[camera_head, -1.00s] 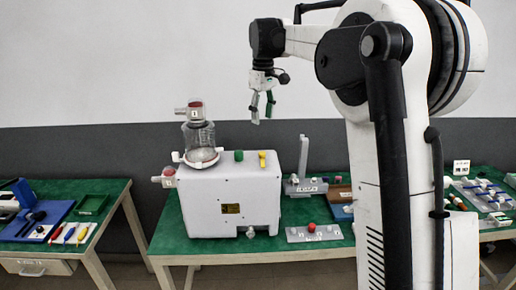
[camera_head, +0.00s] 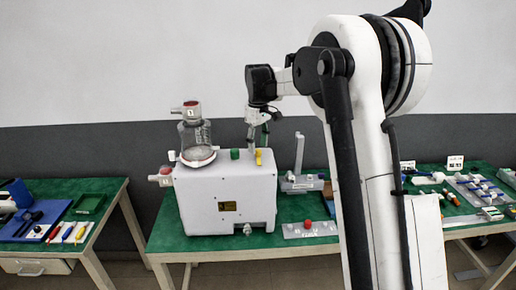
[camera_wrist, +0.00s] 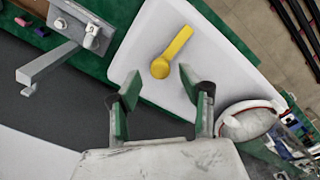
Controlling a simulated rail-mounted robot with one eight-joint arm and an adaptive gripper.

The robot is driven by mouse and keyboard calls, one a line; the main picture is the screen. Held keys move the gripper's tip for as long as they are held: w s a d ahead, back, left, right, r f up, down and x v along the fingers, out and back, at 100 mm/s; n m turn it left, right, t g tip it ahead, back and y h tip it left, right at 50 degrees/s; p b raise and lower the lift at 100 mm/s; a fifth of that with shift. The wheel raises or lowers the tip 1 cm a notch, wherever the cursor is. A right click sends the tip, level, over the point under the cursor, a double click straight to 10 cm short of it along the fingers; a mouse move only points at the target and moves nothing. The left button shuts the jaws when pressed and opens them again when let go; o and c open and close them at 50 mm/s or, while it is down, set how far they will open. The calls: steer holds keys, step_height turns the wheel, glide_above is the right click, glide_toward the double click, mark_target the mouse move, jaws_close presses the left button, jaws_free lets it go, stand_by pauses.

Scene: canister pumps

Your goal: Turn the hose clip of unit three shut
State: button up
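The white pump unit (camera_head: 225,205) stands on the green middle table, with a clear canister (camera_head: 197,135) on its top left. A yellow lever (camera_head: 258,157) sits on top near its right side; it also shows in the wrist view (camera_wrist: 172,52) as a round hub with a straight handle. My gripper (camera_head: 258,142) points down over the lever. In the wrist view its green-padded fingers (camera_wrist: 158,80) are apart and empty, with the lever ahead of their tips.
A grey stand with an upright post (camera_head: 299,155) stands right of the pump. A plate with a red knob (camera_head: 308,225) lies at the table front. Side tables hold tools (camera_head: 68,233) and fittings (camera_head: 480,190).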

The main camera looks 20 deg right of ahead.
steer(key=shift+f, duration=1.05)
jaws_close()
